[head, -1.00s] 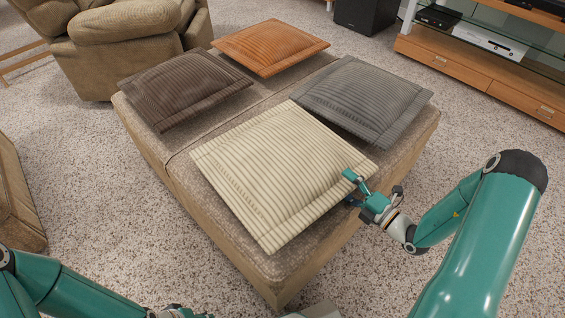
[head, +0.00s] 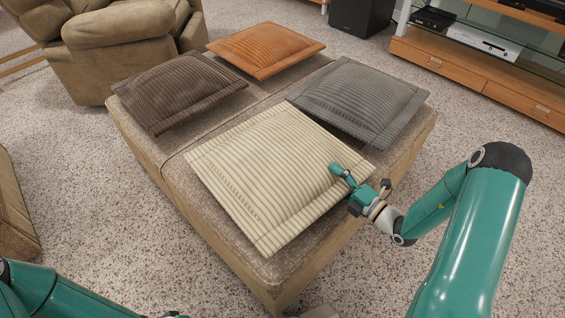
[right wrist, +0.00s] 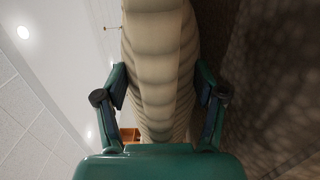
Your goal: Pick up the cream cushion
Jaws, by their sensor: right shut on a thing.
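The cream cushion (head: 268,170) is a square ribbed cushion lying on the front part of the beige ottoman (head: 190,215). My right gripper (head: 343,176) is at the cushion's right edge, shut on it. In the right wrist view the cream cushion (right wrist: 160,65) stands between the two fingers (right wrist: 160,88), which touch its sides. The lower finger is hidden by the cushion in the head view. My left arm (head: 60,295) shows at the bottom left; its gripper is out of the picture apart from a sliver at the bottom edge.
A grey cushion (head: 362,98), a brown cushion (head: 178,88) and an orange cushion (head: 265,48) lie on the same ottoman. A tan armchair (head: 130,45) stands behind left. A wooden media stand (head: 460,75) is at the back right. Carpet between it and the ottoman is clear.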

